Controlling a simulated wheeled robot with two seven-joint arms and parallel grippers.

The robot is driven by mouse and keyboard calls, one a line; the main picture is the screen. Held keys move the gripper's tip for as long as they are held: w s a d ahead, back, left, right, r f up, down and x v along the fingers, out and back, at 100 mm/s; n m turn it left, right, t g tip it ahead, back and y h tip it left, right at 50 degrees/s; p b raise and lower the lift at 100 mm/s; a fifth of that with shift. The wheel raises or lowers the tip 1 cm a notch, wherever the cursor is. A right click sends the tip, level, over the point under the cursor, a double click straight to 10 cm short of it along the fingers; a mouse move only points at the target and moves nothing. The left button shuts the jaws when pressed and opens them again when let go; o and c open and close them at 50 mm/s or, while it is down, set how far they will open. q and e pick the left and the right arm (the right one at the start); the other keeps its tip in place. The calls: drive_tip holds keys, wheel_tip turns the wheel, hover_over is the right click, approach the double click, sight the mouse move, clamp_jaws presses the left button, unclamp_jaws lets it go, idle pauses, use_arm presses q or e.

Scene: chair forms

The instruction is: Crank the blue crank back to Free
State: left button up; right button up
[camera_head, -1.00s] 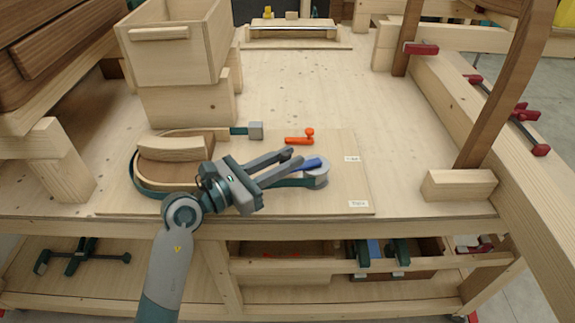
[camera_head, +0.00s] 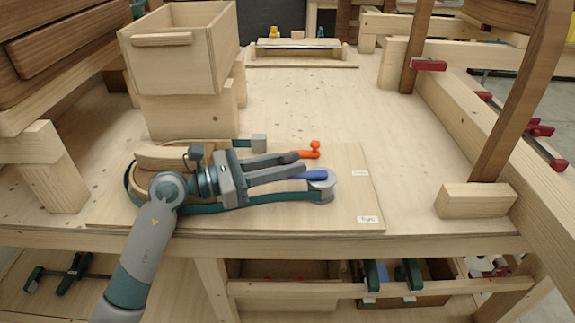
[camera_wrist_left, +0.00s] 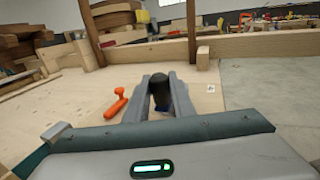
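The blue crank (camera_head: 310,175) is a short blue arm on a round grey hub (camera_head: 322,180), at the right end of a green band. My left gripper (camera_head: 302,164) reaches over the board from the left. Its two fingers lie on both sides of a dark upright knob, which shows between them in the left wrist view (camera_wrist_left: 160,88). The fingers look closed against the knob. A bit of blue shows below it there. The fingers hide part of the crank. White labels stand at the board's right: one near the front (camera_head: 367,219), one farther back (camera_head: 360,173). My right gripper is out of view.
An orange clamp handle (camera_head: 308,153) stands just behind the fingers. The green band (camera_head: 240,207) loops around curved wooden forms (camera_head: 165,157) at the left. A wooden box (camera_head: 180,60) stands behind them. The bench top at the back right is clear.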

use_arm(q)
drive_tip(key=o, duration=0.4)
drive_tip(key=shift+c, duration=0.2)
drive_tip(key=shift+a, duration=0.1)
drive_tip(key=shift+s+a+f, duration=0.1)
drive_tip(key=shift+s+a, duration=0.15)
drive_tip(key=shift+a, duration=0.3)
drive_tip(key=b+v, duration=0.4)
drive_tip(key=v, duration=0.8)
drive_tip(key=shift+a+f, duration=0.1)
drive_tip(key=shift+b+v, duration=0.3)
drive_tip(key=shift+v, duration=1.65)
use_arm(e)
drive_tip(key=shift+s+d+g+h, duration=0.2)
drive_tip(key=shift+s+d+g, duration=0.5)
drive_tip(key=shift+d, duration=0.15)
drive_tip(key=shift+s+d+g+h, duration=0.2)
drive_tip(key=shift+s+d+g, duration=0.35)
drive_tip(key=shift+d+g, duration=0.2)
